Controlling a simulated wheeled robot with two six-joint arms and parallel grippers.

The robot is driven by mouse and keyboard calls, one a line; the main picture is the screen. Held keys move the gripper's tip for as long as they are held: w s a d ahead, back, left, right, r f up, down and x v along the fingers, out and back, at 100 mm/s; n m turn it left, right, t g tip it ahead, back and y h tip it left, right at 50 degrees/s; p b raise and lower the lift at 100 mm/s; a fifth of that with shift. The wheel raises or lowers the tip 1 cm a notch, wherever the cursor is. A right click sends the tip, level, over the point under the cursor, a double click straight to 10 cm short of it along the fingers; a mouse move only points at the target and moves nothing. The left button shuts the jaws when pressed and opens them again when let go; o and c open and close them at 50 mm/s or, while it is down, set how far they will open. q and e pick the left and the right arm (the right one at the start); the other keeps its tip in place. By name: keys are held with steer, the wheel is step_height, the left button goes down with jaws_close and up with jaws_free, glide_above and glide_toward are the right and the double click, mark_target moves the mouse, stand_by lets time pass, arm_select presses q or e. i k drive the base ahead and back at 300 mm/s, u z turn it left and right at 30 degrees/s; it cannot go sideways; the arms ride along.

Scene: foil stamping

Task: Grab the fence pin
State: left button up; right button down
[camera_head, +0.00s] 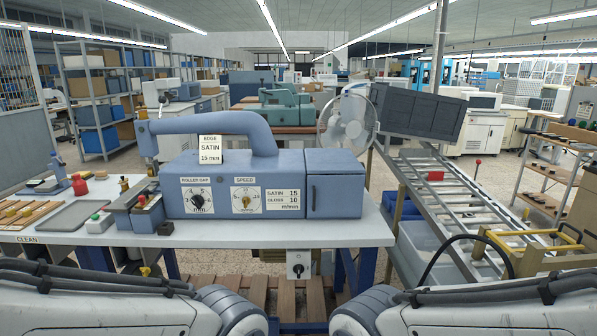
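A small brass-coloured upright piece (124,184) stands just behind this fixture. A small dark block (166,228) lies in front of it. I cannot tell which small part is the fence pin. My two arms show along the bottom edge, but neither gripper is in view.
Left on the table are a grey tray (73,215), a wooden rack (22,213), a red bottle (80,186) and a green-button box (99,222). Right of the table are a roller conveyor (450,197) and a yellow-framed crate (530,252). The table's front right is clear.

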mark_target(142, 199)
steer(key=u, duration=0.15)
steer(key=i, duration=0.3)
steer(key=u, duration=0.95)
steer(key=i, duration=0.75)
steer(key=u, duration=0.65)
steer(key=i, duration=0.8)
steer(key=z, duration=0.05)
